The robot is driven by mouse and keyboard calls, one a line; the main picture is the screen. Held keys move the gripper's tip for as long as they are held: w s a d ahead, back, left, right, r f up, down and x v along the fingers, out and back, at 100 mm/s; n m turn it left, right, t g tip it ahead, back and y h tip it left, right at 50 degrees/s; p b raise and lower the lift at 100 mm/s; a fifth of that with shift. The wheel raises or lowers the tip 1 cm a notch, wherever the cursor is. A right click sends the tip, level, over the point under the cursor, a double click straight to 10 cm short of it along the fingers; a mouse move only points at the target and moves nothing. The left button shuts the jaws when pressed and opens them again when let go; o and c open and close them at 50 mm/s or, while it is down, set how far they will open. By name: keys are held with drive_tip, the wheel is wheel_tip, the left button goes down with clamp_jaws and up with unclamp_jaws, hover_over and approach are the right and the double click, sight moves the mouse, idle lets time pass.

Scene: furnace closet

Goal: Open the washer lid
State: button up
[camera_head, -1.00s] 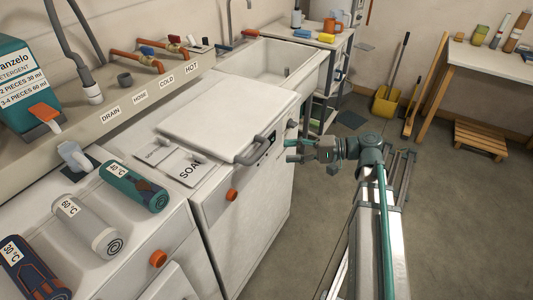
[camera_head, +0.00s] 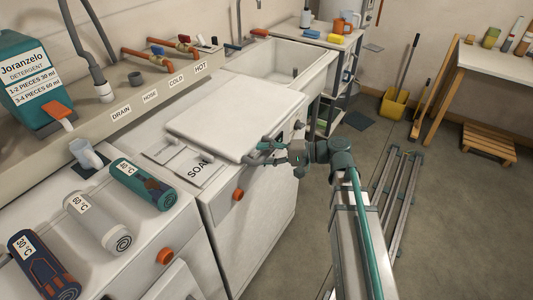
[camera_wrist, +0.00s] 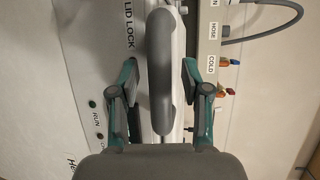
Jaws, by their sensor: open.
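The washer has a flat white lid (camera_head: 235,118), which lies closed on its top. A grey curved handle (camera_wrist: 160,70) is on the lid's front edge; my gripper partly hides it in the head view. My gripper (camera_head: 264,150) is at the handle, reaching in from the right. In the wrist view my gripper (camera_wrist: 159,78) is open, with one teal finger on each side of the handle. Gaps show between the fingers and the handle there. A "LID LOCK" label (camera_wrist: 128,25) is on the washer panel beside the handle.
A detergent box (camera_head: 35,90) and taps (camera_head: 170,55) are on the ledge behind. A sink (camera_head: 285,65) adjoins the washer. Open floor (camera_head: 450,220) lies to the right.

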clamp_jaws()
drive_tip(key=shift+r, duration=0.1)
